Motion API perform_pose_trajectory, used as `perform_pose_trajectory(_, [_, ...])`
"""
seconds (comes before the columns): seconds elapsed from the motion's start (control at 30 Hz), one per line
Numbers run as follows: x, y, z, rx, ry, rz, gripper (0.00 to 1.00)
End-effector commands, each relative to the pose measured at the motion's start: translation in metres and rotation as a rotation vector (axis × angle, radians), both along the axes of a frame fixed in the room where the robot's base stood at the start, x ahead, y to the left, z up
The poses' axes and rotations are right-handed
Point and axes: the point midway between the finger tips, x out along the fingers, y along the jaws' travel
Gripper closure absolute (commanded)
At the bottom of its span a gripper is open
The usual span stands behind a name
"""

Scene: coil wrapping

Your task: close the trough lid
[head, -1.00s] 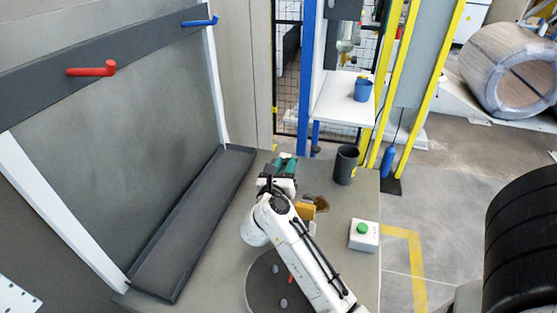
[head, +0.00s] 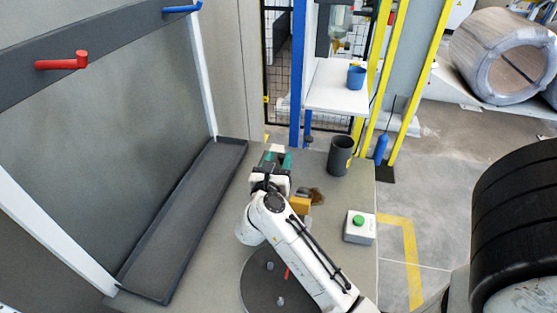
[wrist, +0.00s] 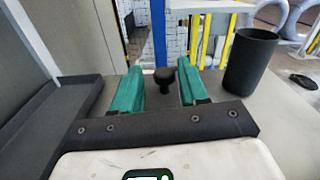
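A dark cup (head: 341,157) stands right of my gripper. A white box with a green button (head: 359,228) sits near the right edge. A dark disc (head: 262,290) with pegs lies under my arm. A red peg (head: 62,62) juts from the dark rail.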

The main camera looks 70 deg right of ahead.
Motion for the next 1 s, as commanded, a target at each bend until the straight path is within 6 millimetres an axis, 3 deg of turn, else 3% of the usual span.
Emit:
perform_pose_trajectory(0.43, [-0.002, 0.009, 0.0, -0.002, 0.0, -0.001, 0.49])
perform_pose_trajectory(0.8, [-0.01, 0.075, -0.002, -0.001, 0.0, 0.002, 0.49])
perform_pose_trajectory(1.0, [-0.014, 0.1, -0.001, -0.001, 0.0, 0.0, 0.49])
